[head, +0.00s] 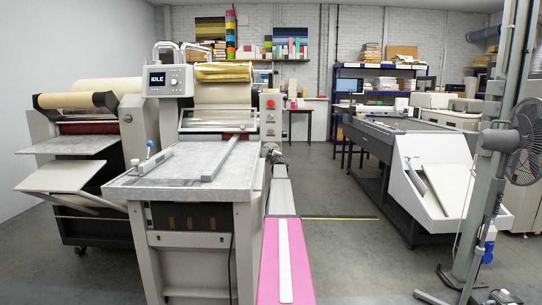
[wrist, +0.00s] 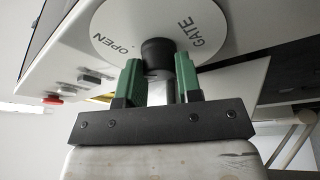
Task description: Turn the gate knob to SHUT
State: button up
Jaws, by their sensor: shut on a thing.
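The gate knob (wrist: 157,52) is dark and round, in the middle of a white dial plate (wrist: 115,22). The words OPEN, at the left, and GATE, at the right, show on the plate. No SHUT mark shows, and I cannot make out where the knob points. My gripper (wrist: 159,75) has green fingers, one on each side of the knob, and is shut on it. The fingers hide part of the knob and plate. In the head view I cannot clearly make out the knob or the gripper.
In the wrist view a red button (wrist: 51,98) and grey buttons sit left of the plate. In the head view, a machine with a grey table (head: 150,187) and an IDLE screen (head: 157,79) stands centre-left. A fan (head: 527,142) stands at right. The floor (head: 335,185) between machines is clear.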

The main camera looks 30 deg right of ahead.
jog(key=shift+r+n+g, duration=0.1)
jog(key=shift+n+g, duration=0.75)
jog(key=shift+n, duration=1.55)
jog(key=shift+r+n+g, duration=0.1)
jog(key=shift+n+g, duration=0.8)
jog(key=shift+n, duration=1.5)
jog(key=shift+n+g, duration=0.85)
jog(key=shift+n, duration=1.55)
jog(key=o, duration=0.9)
jog(key=shift+o, duration=0.2)
jog(key=v, duration=1.1)
jog(key=shift+w, duration=0.1)
